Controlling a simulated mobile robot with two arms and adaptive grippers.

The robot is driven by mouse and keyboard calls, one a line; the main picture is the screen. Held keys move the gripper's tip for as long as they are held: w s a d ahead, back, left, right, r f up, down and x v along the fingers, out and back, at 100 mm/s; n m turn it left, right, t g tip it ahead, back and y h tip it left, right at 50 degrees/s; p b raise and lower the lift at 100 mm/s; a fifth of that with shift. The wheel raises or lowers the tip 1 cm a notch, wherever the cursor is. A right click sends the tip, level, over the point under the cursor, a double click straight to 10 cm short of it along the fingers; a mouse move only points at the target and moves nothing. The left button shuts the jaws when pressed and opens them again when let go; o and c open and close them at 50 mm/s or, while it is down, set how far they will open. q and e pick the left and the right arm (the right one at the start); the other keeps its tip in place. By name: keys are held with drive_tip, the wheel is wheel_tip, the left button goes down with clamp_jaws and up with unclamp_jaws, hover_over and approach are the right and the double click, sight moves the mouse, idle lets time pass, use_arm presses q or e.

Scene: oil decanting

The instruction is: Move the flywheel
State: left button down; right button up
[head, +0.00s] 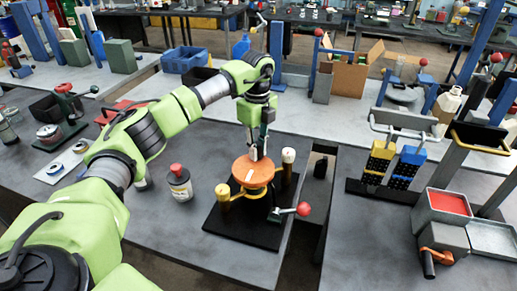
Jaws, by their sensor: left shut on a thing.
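An orange disc that looks like the flywheel (253,174) is level above a black base plate (225,222) on the near grey table. My left arm reaches over from the left and its gripper (256,153) points straight down at the middle of the disc. The left gripper is shut on the flywheel, near its centre; the fingertips are small and partly hidden. I cannot tell whether the disc rests on the fixture or hangs just above it. A yellow-orange post (223,191), a cream-topped post (288,157) and a red-knobbed lever (303,209) stand close around the disc. My right gripper does not show.
A bottle with a red cap (179,182) stands left of the base plate. A gap between tables lies to its right. Yellow and blue blocks (380,157) and a grey box with red inside (447,203) are further right. Bare table lies in front.

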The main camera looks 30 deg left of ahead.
use_arm(q)
drive_tip(key=shift+r, duration=0.1)
drive_tip(key=c, duration=1.9)
unclamp_jaws()
wheel_tip(320, 180, up, 12)
